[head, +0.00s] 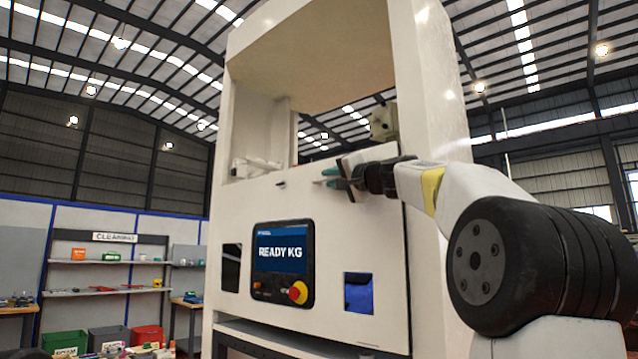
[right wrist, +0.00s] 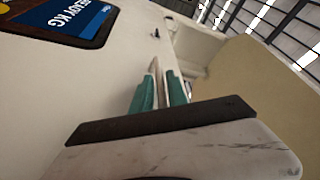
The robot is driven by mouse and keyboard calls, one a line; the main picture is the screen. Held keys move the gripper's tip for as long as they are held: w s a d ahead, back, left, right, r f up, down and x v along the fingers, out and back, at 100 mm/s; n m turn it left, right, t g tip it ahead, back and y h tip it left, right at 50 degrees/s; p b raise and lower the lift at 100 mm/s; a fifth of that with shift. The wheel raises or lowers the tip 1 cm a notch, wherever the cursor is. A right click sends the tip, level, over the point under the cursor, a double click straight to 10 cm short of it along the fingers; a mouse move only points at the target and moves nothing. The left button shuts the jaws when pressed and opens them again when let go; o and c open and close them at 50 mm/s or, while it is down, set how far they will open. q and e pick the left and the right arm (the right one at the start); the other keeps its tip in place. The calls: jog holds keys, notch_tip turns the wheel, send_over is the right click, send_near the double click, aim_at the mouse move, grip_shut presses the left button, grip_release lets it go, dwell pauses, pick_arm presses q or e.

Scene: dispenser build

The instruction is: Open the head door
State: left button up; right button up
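The head door appears to be the white front panel (head: 345,235) of the tall dispenser, below its open upper bay. Its top edge runs behind my right gripper, and a seam shows along its right side. My right gripper (head: 332,178) is at this top edge, right of the middle. In the right wrist view the two green fingertips (right wrist: 160,92) have a narrow gap between them, with a pale edge in it. I cannot tell whether the fingers press on that edge. A small dark knob (head: 282,184) sits left of the gripper, also seen in the right wrist view (right wrist: 155,33). My left gripper is not in view.
The panel carries a screen (head: 282,252) reading READY KG and a red and yellow button (head: 298,292). A blue-filled window (head: 358,293) is to their right. Shelves (head: 105,262) and coloured bins (head: 65,342) stand at far left.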

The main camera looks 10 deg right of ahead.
grip_shut()
dwell(1.3)
